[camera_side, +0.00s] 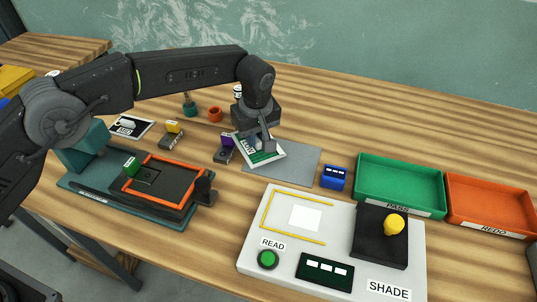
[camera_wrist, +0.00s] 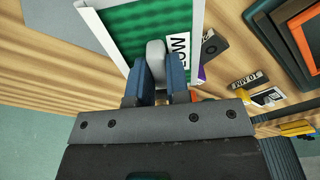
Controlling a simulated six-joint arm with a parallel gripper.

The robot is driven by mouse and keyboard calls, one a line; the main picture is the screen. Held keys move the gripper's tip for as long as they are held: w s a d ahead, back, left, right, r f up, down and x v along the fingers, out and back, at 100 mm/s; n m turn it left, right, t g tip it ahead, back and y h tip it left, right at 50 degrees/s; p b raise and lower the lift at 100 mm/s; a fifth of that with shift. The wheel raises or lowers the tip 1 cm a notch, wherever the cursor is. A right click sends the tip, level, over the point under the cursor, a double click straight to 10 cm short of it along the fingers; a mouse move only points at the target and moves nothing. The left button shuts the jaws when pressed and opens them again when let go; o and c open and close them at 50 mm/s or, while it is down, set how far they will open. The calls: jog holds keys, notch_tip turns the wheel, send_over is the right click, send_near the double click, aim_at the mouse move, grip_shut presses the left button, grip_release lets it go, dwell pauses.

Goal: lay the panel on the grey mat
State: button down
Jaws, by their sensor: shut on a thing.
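The panel (camera_side: 268,157) has a white frame, green mesh and a white label. My gripper (camera_side: 264,144) is shut on it, and its jaws partly cover it in the side view. In the wrist view the panel (camera_wrist: 130,28) lies beyond the fingers (camera_wrist: 158,75), with a grey rounded piece between them. The flat grey mat (camera_side: 297,165) lies on the table just right of the panel. The panel overlaps the mat's left end in the side view. I cannot tell whether it touches the mat or table. The mat also shows in the wrist view (camera_wrist: 55,18).
A blue block (camera_side: 334,177) stands right of the mat, before the green PASS tray (camera_side: 398,210) and orange REDO tray (camera_side: 490,232). The white SHADE station (camera_side: 290,250) is in front. A purple-topped clip (camera_side: 224,152) is close left; an orange-framed fixture (camera_side: 150,210) is further left.

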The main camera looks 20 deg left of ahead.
aim_at(267, 165)
jog(key=d+f, duration=0.1)
jog(key=d, duration=0.2)
jog(key=shift+f, duration=2.4)
jog(key=shift+f, duration=0.15)
jog(key=c, duration=1.1)
grip_release()
jog(key=r, duration=0.8)
jog(key=s+d+r, duration=0.1)
jog(key=r, duration=0.3)
jog(key=shift+r, duration=0.15)
